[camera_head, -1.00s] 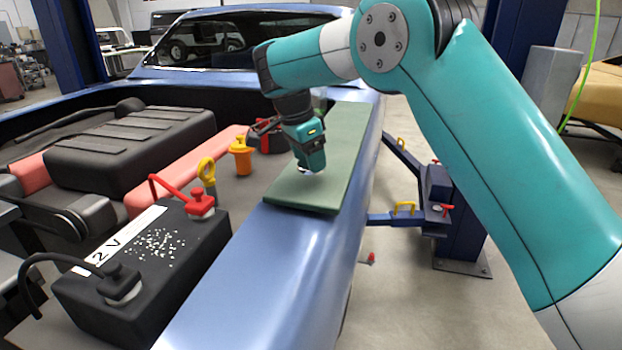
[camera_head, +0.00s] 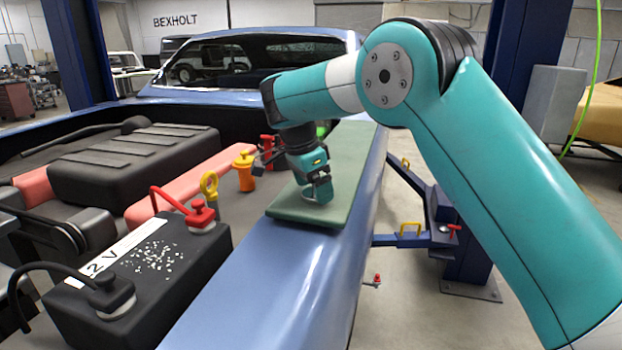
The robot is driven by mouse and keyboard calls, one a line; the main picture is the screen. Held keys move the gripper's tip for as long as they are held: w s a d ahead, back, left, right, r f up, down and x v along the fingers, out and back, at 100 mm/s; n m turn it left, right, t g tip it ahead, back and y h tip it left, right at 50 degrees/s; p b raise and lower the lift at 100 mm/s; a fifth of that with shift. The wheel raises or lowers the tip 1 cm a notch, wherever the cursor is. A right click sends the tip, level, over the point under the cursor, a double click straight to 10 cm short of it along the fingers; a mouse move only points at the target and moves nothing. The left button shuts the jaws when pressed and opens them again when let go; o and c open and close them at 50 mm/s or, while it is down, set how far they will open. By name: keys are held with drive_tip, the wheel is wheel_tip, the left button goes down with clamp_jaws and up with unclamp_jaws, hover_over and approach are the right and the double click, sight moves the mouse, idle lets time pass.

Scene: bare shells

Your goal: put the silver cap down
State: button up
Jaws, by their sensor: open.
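My gripper (camera_head: 318,193) points down at the green mat (camera_head: 345,175) on the car's fender. A silver cap (camera_head: 317,200), small and pale, shows at the fingertips on the near part of the mat. It appears to rest on the mat. The gripper is open around or just above it, and the fingers hide part of it. I cannot make out the gap between fingers and cap.
A black battery (camera_head: 150,275) with a red terminal clamp (camera_head: 200,215) lies at the near left. A yellow dipstick ring (camera_head: 209,184) and an orange-yellow cap (camera_head: 245,172) stand left of the mat. The blue fender (camera_head: 270,290) in front of the mat is bare.

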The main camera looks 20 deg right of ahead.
drive_tip(key=p+v, duration=0.7)
drive_tip(key=v, duration=0.5)
drive_tip(key=s+d+r+n+t+y, duration=0.1)
drive_tip(key=s+d+r+n+y, duration=0.2)
drive_tip(key=s+n, duration=0.9)
drive_tip(key=s+a+f+n+y, duration=0.1)
drive_tip(key=s+n, duration=0.4)
drive_tip(key=s, duration=0.7)
drive_tip(key=s+a+f+n+g+y, duration=0.1)
drive_tip(key=s+n, duration=0.5)
drive_tip(key=s, duration=0.6)
drive_tip(key=shift+s+a+f+g+y, duration=0.3)
drive_tip(key=shift+a+f+y, duration=0.45)
drive_tip(key=shift+a+y, duration=0.4)
drive_tip(key=shift+f, duration=0.1)
